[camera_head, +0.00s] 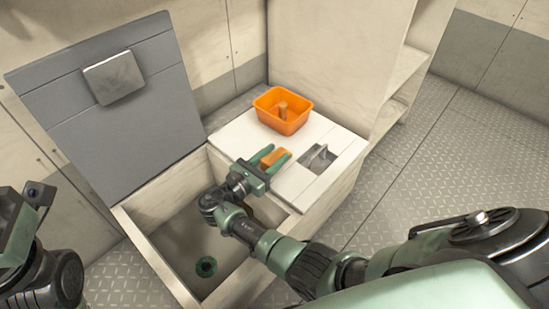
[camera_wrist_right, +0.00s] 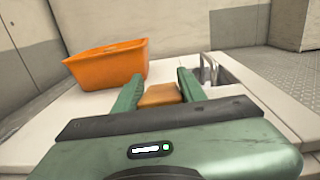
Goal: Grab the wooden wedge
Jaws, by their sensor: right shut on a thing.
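The wooden wedge (camera_head: 274,157) is an orange-brown block on the white top beside the open locker. My right gripper (camera_head: 271,157) has its two green fingers on either side of it and is shut on it. In the right wrist view the wedge (camera_wrist_right: 159,95) sits between the fingertips (camera_wrist_right: 158,88); its lower part is hidden behind the gripper body. I cannot tell whether it still touches the white top. My left gripper (camera_head: 15,228) shows only in part at the left edge, and its fingers cannot be made out.
An orange bin (camera_head: 269,118) with a tan object (camera_head: 282,109) inside stands behind the wedge. A recess with a grey metal fitting (camera_head: 318,157) lies to the right. The open locker (camera_head: 170,215) is at front left, with a raised grey lid (camera_head: 110,125) behind it. Shelves (camera_head: 402,75) stand back right.

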